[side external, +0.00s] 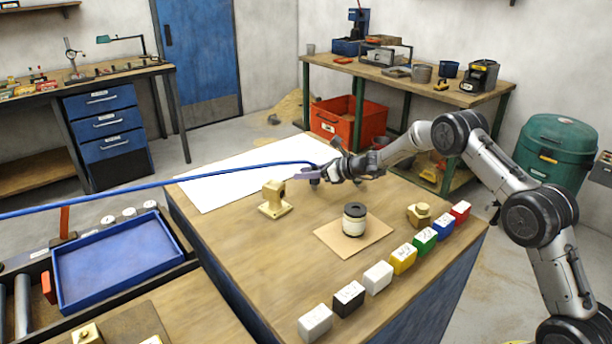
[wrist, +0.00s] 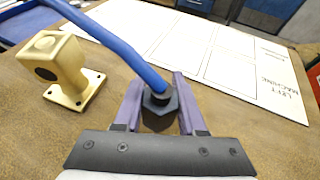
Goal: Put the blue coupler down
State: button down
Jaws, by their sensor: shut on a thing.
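The blue hose (side external: 150,184) runs in from the left edge and ends at a dark hex-shaped coupler (wrist: 160,100). My gripper (side external: 312,174) is shut on this coupler, which sits between the two purple fingers in the wrist view (wrist: 157,105). The coupler appears to be held just above the wooden table (side external: 215,240); I cannot tell whether it touches. A brass block on a flanged foot (side external: 274,200) stands left of my gripper, apart from it, and shows at the left in the wrist view (wrist: 65,70).
A white sheet with printed outlines (wrist: 215,50), marked "LEFT MACHINE", lies behind my gripper. A jar (side external: 354,223) stands on a tan square (side external: 330,243). Several coloured blocks (side external: 402,259) line the right edge, near a small brass part (side external: 419,214). A blue tray (side external: 115,262) lies left.

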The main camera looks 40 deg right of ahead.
jog(key=shift+f, duration=0.3)
jog(key=shift+f, duration=0.15)
jog(key=shift+c, duration=2.4)
grip_release()
jog(key=shift+f, duration=0.1)
